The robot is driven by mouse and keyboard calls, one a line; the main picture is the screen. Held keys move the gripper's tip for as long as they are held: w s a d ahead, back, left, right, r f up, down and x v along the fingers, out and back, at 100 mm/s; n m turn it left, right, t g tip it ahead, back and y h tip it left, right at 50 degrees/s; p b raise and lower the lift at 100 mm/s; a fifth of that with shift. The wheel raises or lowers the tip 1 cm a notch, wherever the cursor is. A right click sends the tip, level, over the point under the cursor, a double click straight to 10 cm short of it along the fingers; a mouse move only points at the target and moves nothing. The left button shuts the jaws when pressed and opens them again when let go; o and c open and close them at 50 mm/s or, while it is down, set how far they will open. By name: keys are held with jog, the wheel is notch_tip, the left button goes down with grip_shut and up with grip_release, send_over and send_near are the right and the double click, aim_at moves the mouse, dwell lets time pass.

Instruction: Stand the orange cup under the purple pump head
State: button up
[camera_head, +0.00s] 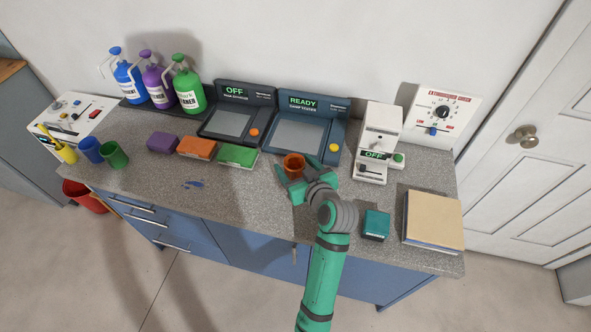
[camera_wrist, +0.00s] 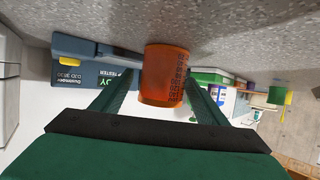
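The purple pump head (camera_head: 146,54) tops a purple bottle (camera_head: 155,83) at the back left, between a blue and a green bottle. The spot under its spout is partly hidden.
Purple, orange and green blocks (camera_head: 197,147) lie between cup and bottles. Blue and green cups (camera_head: 114,154) stand at the left. An OFF panel (camera_head: 236,118) and a READY panel (camera_head: 305,128) line the back. A white machine (camera_head: 378,140) stands right. The front counter is mostly clear.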

jog(key=shift+a, duration=0.1)
jog(key=c, duration=1)
jog(key=shift+a, duration=0.1)
jog(key=shift+c, duration=0.3)
jog(key=shift+r, duration=0.2)
